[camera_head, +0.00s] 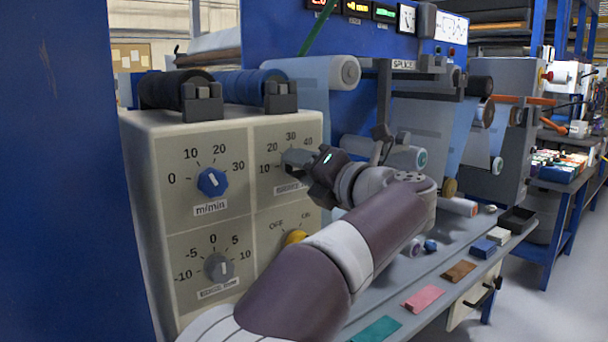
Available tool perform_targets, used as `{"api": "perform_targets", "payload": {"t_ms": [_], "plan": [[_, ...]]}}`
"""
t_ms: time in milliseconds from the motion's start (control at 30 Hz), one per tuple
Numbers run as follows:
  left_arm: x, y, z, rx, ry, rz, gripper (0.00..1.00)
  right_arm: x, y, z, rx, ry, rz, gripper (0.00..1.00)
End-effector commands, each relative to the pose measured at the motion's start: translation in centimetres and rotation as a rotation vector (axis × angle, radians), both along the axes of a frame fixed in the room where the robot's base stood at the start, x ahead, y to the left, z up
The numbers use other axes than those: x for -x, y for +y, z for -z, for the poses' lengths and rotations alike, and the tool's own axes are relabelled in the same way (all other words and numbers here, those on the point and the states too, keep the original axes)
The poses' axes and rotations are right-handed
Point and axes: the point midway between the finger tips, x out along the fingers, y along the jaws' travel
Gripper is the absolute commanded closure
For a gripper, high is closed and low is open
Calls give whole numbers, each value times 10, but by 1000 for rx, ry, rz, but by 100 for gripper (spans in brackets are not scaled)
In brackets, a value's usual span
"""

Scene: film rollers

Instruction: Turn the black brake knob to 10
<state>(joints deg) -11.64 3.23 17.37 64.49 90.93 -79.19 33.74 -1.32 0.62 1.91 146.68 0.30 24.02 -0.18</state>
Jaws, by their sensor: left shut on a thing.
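A beige control box (140,165) stands at the left with four panel sections. Its upper right section has a scale marked 10, 20, 30 and 40, where the black brake knob sits hidden behind my gripper. My left gripper (292,160) is at the middle of that scale, shut on the knob. The knob's pointer cannot be seen, so its setting cannot be told. The label below that scale is partly covered. My right gripper is not in view.
Film rollers (345,72) are behind. Coloured blocks, including a pink one (422,298), lie on the shelf at right.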

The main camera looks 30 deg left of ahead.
Motion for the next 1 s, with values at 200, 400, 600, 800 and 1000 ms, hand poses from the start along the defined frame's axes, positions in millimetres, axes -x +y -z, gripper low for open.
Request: {"api": "perform_targets", "payload": {"t_ms": [200, 400, 600, 800, 1000], "plan": [[0, 0, 1, 7, -11, -1, 87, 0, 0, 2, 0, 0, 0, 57], [0, 0, 1, 7, -11, -1, 87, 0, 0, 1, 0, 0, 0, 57], [0, 0, 1, 6, -11, 0, 31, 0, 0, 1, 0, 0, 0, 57], [0, 0, 0, 5, -11, -1, 31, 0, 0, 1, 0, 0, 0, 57], [6, -16, -1, 5, -12, 3, 31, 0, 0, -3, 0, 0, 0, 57]]}}
